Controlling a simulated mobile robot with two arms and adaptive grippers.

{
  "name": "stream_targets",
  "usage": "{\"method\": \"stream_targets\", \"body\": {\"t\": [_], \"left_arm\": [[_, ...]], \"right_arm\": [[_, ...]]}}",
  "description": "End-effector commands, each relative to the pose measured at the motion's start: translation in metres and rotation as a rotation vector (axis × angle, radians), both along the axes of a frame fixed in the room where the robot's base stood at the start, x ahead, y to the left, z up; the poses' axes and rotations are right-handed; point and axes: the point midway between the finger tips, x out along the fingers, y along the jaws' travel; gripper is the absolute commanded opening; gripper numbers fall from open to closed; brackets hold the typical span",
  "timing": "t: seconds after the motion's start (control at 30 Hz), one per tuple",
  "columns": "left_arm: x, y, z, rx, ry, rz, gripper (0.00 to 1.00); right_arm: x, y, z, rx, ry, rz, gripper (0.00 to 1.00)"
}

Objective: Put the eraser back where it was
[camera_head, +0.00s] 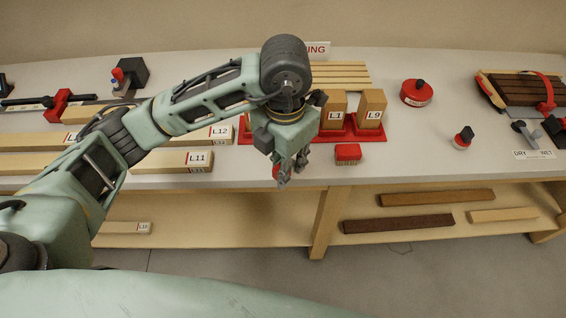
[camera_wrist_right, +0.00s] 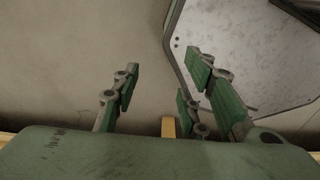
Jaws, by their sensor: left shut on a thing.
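My left gripper (camera_head: 285,178) hangs at the front edge of the bench, below the red tray, with its fingers pointing down. It is shut on a small red object (camera_head: 276,171), mostly hidden by the fingers; I cannot tell for sure that it is the eraser. A small red block (camera_head: 347,152), which looks like an eraser, lies on the bench just right of this gripper, apart from it. My right gripper (camera_wrist_right: 165,75) shows in the right wrist view, with its fingers spread and nothing between them.
The red tray (camera_head: 372,137) holds upright wooden blocks marked L1 and L9. Labelled planks (camera_head: 160,160) lie at left. A round red container (camera_head: 417,93), a small red-and-black item (camera_head: 463,138) and a strapped wood stack (camera_head: 520,90) stand at right. Boards (camera_head: 398,224) lie on the lower shelf.

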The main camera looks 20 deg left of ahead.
Motion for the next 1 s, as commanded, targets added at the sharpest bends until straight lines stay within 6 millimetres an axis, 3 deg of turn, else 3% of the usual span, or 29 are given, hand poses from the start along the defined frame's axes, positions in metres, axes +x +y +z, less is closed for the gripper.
{"method": "stream_targets", "body": {"t": [0.3, 0.43, 0.63, 0.87, 1.0], "left_arm": [[0.060, 0.040, -0.040, 0.002, 0.006, 0.006, 0.00], [0.077, 0.050, -0.052, 0.001, 0.003, 0.003, 0.00], [0.085, 0.055, -0.065, 0.001, 0.004, -0.001, 0.00], [0.084, 0.055, -0.096, 0.002, 0.004, -0.001, 0.00], [0.085, 0.055, -0.101, 0.000, 0.001, -0.001, 0.00]], "right_arm": [[0.002, 0.021, 0.027, 0.025, -0.004, -0.006, 0.40], [0.003, 0.020, 0.032, 0.024, -0.004, -0.005, 0.40], [0.002, 0.012, 0.038, 0.015, -0.004, -0.003, 0.40], [0.002, 0.008, 0.052, 0.010, -0.003, -0.003, 0.40], [0.002, 0.008, 0.051, 0.009, -0.003, -0.003, 0.40]]}}
